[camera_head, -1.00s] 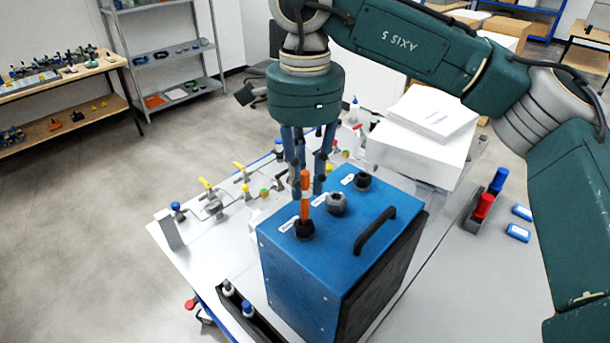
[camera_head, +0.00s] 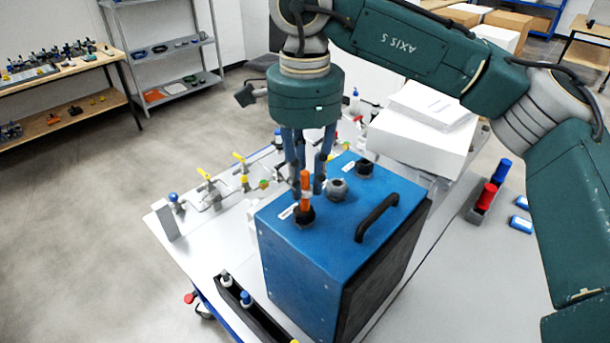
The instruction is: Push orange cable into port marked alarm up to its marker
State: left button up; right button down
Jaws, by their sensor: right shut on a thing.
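The blue analyser box (camera_head: 296,252) stands on the white table with three dark round ports on its top and small white labels beside them, too small to read. The orange cable (camera_head: 305,180) stands upright in the front-left port (camera_head: 304,217), its lower end inside the port. A pale band shows partway up the cable, above the port. My right gripper (camera_head: 307,187) comes down from above, its blue fingers shut on the orange cable. The fingers partly hide the contact. My left gripper is not in view.
A black handle (camera_head: 377,218) rises from the box top at the right. White boxes and papers (camera_head: 425,125) stand behind it. Valves and pipe fittings (camera_head: 215,190) line the table at left.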

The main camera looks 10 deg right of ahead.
jog(key=shift+f+b, duration=1.15)
jog(key=shift+f, duration=0.4)
jog(key=c, duration=1.5)
grip_release()
jog(key=shift+r, duration=0.1)
jog(key=shift+r, duration=0.1)
jog(key=shift+r+p, duration=2.45)
jog(key=shift+r, duration=1)
jog(key=shift+f, duration=0.1)
